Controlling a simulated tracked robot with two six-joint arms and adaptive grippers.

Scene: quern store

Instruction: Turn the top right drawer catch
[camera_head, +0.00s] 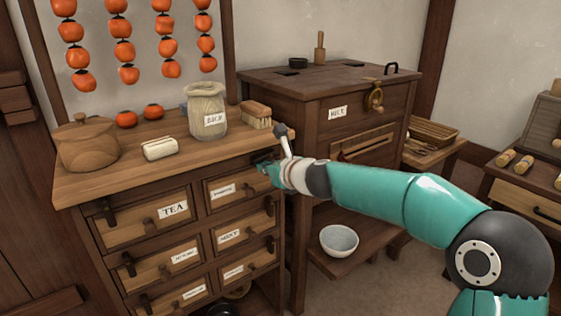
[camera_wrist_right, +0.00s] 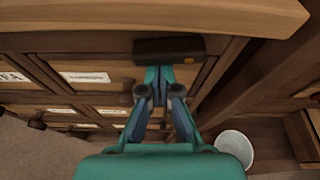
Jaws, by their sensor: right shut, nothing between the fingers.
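The top right drawer (camera_head: 235,190) of the wooden chest is shut, with a small white label and a round knob. Its dark catch (camera_wrist_right: 168,50) lies roughly level across the wrist picture above the drawer front, with a brass spot near its right end. In the head view only a dark bit of the catch (camera_head: 262,157) shows beside my gripper. My right gripper (camera_wrist_right: 158,76) is shut and empty, its tips at the catch's lower edge; I cannot tell whether they touch. It also shows in the head view (camera_head: 267,168). My left gripper is not in view.
The chest top (camera_head: 120,170) overhangs the drawers and carries a lidded wooden pot (camera_head: 87,145), a jar (camera_head: 206,108) and a brush (camera_head: 256,115). A taller cabinet (camera_head: 330,95) stands at right. A pale bowl (camera_head: 339,240) sits on a low shelf.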

